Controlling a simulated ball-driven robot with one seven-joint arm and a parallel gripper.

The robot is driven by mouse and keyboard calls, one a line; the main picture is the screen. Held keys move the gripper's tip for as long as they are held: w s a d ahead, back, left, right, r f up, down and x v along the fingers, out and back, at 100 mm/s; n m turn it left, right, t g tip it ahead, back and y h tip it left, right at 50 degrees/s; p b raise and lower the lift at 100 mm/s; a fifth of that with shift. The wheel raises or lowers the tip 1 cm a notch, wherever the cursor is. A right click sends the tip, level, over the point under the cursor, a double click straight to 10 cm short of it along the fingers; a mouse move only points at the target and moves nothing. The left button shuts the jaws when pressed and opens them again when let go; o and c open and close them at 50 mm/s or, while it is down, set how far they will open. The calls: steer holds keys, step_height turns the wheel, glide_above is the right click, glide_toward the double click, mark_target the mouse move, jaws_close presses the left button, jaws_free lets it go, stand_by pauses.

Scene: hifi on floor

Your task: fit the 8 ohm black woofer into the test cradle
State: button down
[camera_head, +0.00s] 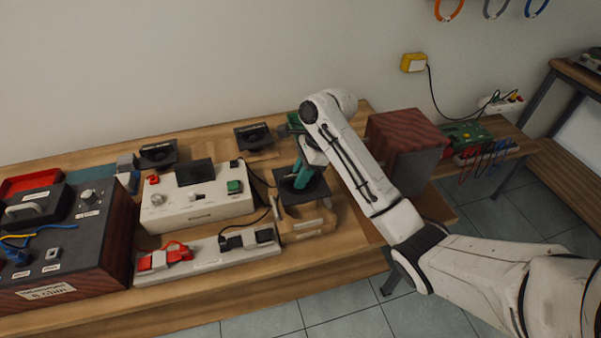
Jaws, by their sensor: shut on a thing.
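My gripper (302,181), with teal fingers, is shut on a black square-framed woofer (291,197) in the head view. The woofer is at or just above the light wooden test cradle (308,222), on the bench right of the white tester. I cannot tell whether it touches or is seated in the cradle. My fingers and arm hide part of the woofer, and no ohm marking is readable on it. Two other black drivers lie at the back of the bench, one at the left (158,154) and one nearer the middle (254,137).
The white tester (197,205) stands left of the cradle, with a strip of red and black clips (208,252) before it. A dark wooden box (75,245) stands at far left. A wood-sided speaker cabinet (404,150) is close right of my arm.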

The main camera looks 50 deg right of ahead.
steer(key=shift+f, duration=0.55)
steer(key=shift+f, duration=0.3)
steer(key=shift+f, duration=0.35)
steer(key=shift+f, duration=0.35)
steer(key=shift+f+b, duration=0.45)
steer(key=shift+f, duration=0.95)
steer(key=shift+f, duration=0.35)
steer(key=shift+f, duration=0.35)
steer(key=shift+f, duration=0.35)
steer(key=shift+f+b, duration=0.3)
